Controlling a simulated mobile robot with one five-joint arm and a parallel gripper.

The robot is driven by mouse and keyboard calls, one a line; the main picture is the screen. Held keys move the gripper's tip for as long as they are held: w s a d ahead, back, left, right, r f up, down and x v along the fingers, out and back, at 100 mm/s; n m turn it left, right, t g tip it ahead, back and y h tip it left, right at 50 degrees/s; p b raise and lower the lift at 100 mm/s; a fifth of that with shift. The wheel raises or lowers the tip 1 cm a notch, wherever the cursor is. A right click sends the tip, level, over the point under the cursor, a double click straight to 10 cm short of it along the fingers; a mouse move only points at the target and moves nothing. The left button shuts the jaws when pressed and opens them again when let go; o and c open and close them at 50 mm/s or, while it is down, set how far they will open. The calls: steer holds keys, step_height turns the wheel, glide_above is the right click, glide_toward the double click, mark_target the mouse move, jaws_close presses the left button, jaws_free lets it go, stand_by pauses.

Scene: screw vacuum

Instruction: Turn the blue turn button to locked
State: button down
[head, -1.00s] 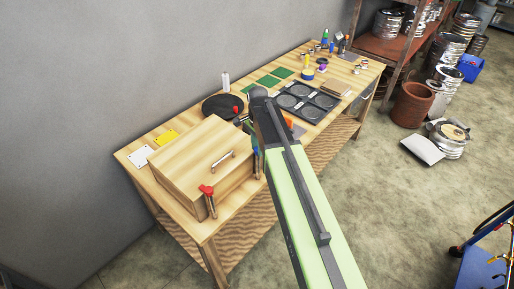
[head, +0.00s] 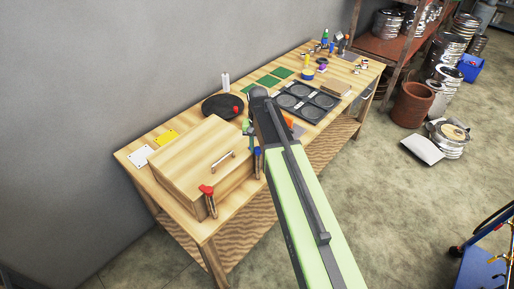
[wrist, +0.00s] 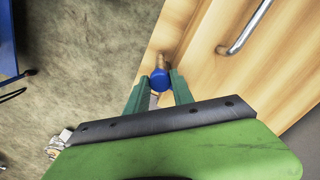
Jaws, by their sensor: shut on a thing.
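The blue turn button (wrist: 159,80) sits at the edge of the wooden box, next to a brass-coloured post (wrist: 161,62). In the head view the blue button (head: 257,151) is at the box's right front corner, partly beside my arm. My gripper (wrist: 158,84) has its two green fingers on either side of the blue button and is shut on it. In the head view only a bit of my gripper (head: 248,126) shows left of my arm. Which way the button is turned is hard to tell.
The wooden box (head: 190,155) has a metal handle (head: 222,161) and a red turn button (head: 207,189) at its near corner. The bench (head: 170,202) also bears a black round plate (head: 222,106) and a dark tray (head: 308,100).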

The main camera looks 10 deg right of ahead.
mark_target(258, 149)
steer(key=shift+s+n, duration=0.1)
steer(key=shift+n, duration=0.6)
steer(key=c, duration=1.1)
jaws_free()
step_height(258, 149, up, 17)
steer(key=p, duration=1.7)
steer(key=shift+r, duration=0.2)
